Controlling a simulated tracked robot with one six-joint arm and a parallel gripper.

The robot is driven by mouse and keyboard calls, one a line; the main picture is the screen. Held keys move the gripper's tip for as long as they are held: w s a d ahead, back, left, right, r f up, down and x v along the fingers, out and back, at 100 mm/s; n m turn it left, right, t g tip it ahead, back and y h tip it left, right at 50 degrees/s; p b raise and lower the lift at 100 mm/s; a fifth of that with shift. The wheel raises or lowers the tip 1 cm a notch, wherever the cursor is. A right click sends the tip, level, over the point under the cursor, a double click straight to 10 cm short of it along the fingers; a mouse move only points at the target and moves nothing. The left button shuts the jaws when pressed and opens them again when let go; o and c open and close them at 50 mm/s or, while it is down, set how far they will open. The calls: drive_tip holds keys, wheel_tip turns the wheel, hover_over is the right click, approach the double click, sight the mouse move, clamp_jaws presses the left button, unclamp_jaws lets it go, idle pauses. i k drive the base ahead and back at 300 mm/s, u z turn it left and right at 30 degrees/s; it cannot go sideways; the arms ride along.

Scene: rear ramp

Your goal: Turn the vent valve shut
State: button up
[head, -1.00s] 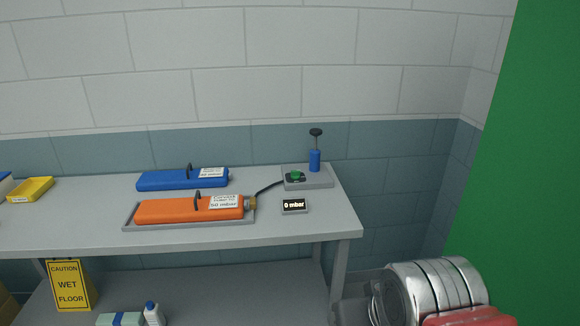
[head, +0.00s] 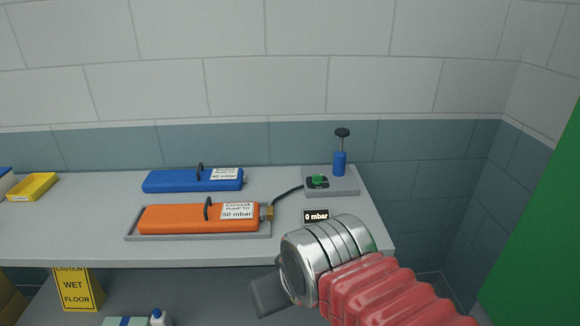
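The vent valve appears to be the small green knob (head: 318,179) on a black mount, on a grey base plate (head: 345,187) at the table's right end. A blue hand pump (head: 340,163) with a black handle stands upright on the same plate. A dark hose (head: 288,193) runs to the brass fitting (head: 268,212) of the orange case (head: 175,218). A small display (head: 316,216) reads 0 mbar. My gripper (head: 262,298) is in front of the table's front edge, low and left of my wrist, apart from the valve. Its finger opening is hidden.
The orange case lies in a grey tray (head: 200,237), labelled 50 mbar. A blue case (head: 180,181), labelled 40 mbar, lies behind it. A yellow bin (head: 32,187) is at the far left. A yellow wet-floor sign (head: 78,290) stands below the table. A green surface (head: 545,220) is at right.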

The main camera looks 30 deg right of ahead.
sight(317, 179)
drive_tip(key=u, duration=0.1)
drive_tip(key=i, duration=1.15)
drive_tip(key=z, duration=0.3)
